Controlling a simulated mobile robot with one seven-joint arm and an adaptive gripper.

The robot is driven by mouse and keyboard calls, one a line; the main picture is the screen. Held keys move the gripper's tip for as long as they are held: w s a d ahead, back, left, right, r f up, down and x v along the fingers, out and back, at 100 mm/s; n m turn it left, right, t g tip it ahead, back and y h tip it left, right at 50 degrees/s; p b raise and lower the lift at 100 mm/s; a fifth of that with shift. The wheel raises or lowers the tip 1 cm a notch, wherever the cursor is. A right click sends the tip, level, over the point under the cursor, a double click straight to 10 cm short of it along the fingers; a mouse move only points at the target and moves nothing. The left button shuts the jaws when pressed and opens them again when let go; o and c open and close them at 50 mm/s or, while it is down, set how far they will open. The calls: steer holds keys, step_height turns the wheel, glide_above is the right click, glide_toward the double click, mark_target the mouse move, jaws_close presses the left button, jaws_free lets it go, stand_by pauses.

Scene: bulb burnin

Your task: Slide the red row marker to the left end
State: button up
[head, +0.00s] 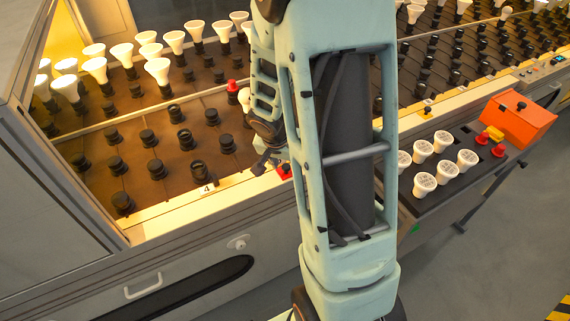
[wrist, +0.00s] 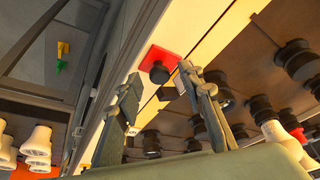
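The red row marker (head: 284,172), a small red block with a black knob, sits on the pale front rail (head: 160,217) of the bench, beside my arm in the head view. In the wrist view the red marker (wrist: 166,56) lies just beyond my fingertips, its black knob facing the gap between them. My gripper (wrist: 160,84) is open and empty, one finger on each side of the knob's line. I cannot tell whether a finger touches the marker. In the head view my gripper (head: 268,160) is small and partly hidden by my arm.
Rows of black sockets (head: 198,170), some with white bulbs (head: 158,70), fill the bench behind the rail. A "4" label (head: 207,188) is left of the marker. A yellow marker (head: 427,111) sits farther right. A bulb tray (head: 437,198) and orange box (head: 518,122) are at right.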

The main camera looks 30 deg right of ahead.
jaws_close()
stand_by(0.4)
steer(key=a+b, duration=0.2)
steer(key=a, duration=0.2)
steer(key=a+b, duration=0.3)
steer(key=a, duration=0.1)
steer(key=a+f+b, duration=0.1)
steer(key=a+b, duration=0.2)
steer(key=a, duration=0.1)
steer(key=shift+s+a, duration=0.15)
steer(key=shift+a, duration=0.05)
steer(key=a+b, duration=0.2)
steer(key=a, duration=0.3)
steer(key=a+b, duration=0.2)
steer(key=a, duration=0.4)
steer(key=s+a+r+b, duration=0.1)
steer(key=a+b, duration=0.1)
steer(key=a, duration=0.4)
steer(key=shift+a, duration=0.25)
steer(key=shift+w, duration=0.1)
jaws_free()
